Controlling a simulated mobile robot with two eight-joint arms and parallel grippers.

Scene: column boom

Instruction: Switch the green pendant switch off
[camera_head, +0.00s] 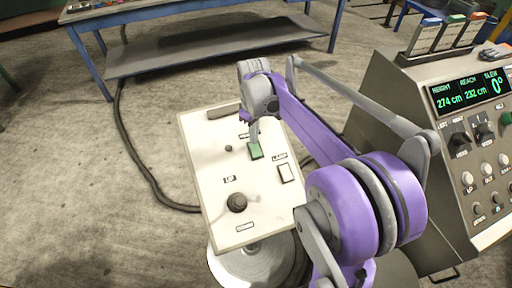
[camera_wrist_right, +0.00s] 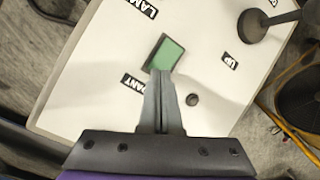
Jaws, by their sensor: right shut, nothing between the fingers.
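The green pendant switch (camera_head: 255,151) is a small green rocker on a tilted white panel (camera_head: 215,190). In the right wrist view the green switch (camera_wrist_right: 166,55) lies just beyond the fingertips. My right gripper (camera_head: 254,141) is shut and empty, its tips at the edge of the switch and partly over it. In the wrist view the closed fingers of the right gripper (camera_wrist_right: 161,78) overlap the lower edge of the switch; I cannot tell whether they touch it. Which way the rocker is tipped is too small to tell. My left gripper is not in view.
The panel also bears a white lamp switch (camera_head: 286,173) and a dark joystick (camera_head: 236,202). A grey console (camera_head: 455,140) with green readouts, knobs and levers stands at the right. A blue-legged bench (camera_head: 200,45) is at the back. A black cable (camera_head: 135,150) runs over the floor.

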